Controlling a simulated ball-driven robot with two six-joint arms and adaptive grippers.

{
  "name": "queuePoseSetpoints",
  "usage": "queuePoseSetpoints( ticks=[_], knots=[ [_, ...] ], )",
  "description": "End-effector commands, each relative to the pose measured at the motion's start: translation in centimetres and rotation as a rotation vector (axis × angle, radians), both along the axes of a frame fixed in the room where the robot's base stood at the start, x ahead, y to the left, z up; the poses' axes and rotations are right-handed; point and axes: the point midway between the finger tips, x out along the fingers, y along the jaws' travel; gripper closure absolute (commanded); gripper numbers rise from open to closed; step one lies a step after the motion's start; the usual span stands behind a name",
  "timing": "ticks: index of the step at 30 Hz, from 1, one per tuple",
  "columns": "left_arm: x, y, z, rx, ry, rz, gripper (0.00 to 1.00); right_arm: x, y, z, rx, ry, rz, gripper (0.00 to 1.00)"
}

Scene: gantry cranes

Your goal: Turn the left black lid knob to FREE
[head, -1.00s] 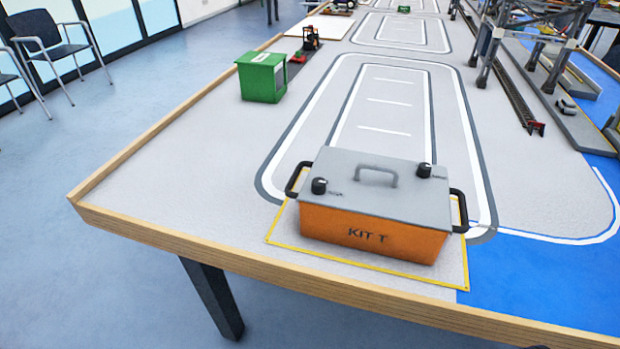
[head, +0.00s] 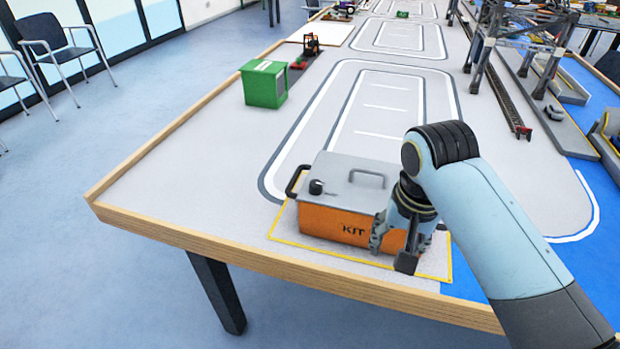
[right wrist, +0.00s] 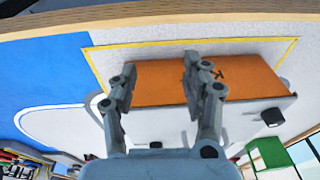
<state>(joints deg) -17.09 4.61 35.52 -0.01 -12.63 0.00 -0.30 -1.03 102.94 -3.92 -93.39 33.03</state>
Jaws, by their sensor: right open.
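In the right wrist view, turned upside down, this knob (right wrist: 272,117) shows at the right. Its pointer and markings are too small to read. My right gripper (head: 393,250) is open and empty at the right part of the box front, away from the left knob. Its two spread fingers (right wrist: 155,72) show against the orange front in the wrist view. The right lid knob is hidden behind my arm in the head view. My left gripper is not in view.
The lid has a grey handle (head: 367,174) in its middle, and a black side handle (head: 295,180) stands at the box's left end. A green box (head: 264,84) stands farther back left. The table left of the kit box is clear, up to its wooden edge (head: 200,240).

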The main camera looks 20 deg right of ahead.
Motion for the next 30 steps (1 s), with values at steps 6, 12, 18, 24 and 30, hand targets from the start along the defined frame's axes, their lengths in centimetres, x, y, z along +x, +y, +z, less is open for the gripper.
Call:
queuePoseSetpoints(
  ticks=[6, 12, 18, 24, 30],
  knots=[
    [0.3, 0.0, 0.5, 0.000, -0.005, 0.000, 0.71, 5.8, 2.4, 3.7, 0.055, 0.032, -0.208, 0.51],
    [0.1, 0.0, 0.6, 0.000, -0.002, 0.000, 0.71, 12.8, 6.4, 9.0, 0.098, 0.094, -0.465, 0.51],
    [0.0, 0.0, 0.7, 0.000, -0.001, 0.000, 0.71, 15.8, 8.7, 12.9, 0.098, 0.131, -0.614, 0.51],
    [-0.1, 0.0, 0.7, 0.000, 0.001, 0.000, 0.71, 16.0, 9.0, 11.8, 0.096, 0.139, -0.636, 0.51],
    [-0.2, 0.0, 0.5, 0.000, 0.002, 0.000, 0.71, 15.9, 8.9, 7.8, 0.095, 0.139, -0.635, 0.51]
  ],
)
